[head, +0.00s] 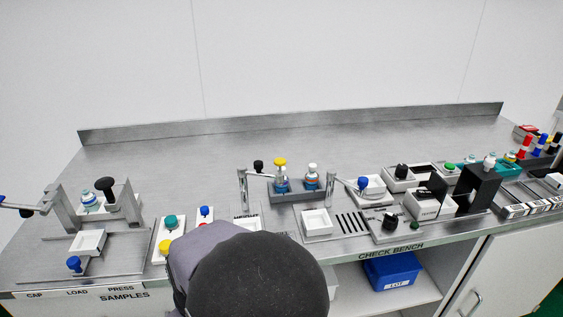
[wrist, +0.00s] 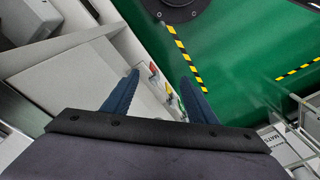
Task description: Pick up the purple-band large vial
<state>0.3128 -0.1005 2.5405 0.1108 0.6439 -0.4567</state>
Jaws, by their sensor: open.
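In the head view a small vial with a yellow cap (head: 281,182) stands in the grey rack at mid-bench; its band looks bluish-purple, but it is too small to be sure. A second vial with a white cap (head: 312,179) stands to its right in the same rack. Another vial (head: 89,200) with a pale blue band sits in the left fixture. My gripper (wrist: 160,88) shows in the wrist view with its two blue fingers apart and nothing between them. No vial is visible in the wrist view. My fingertips are not visible in the head view.
My arm hides part of the bench front in the head view. Left of it are coloured knobs (head: 171,222); right are a white tray (head: 317,223) and a black stand (head: 478,190). The bench back is clear. The wrist view shows green floor (wrist: 235,50) and a panel with coloured buttons.

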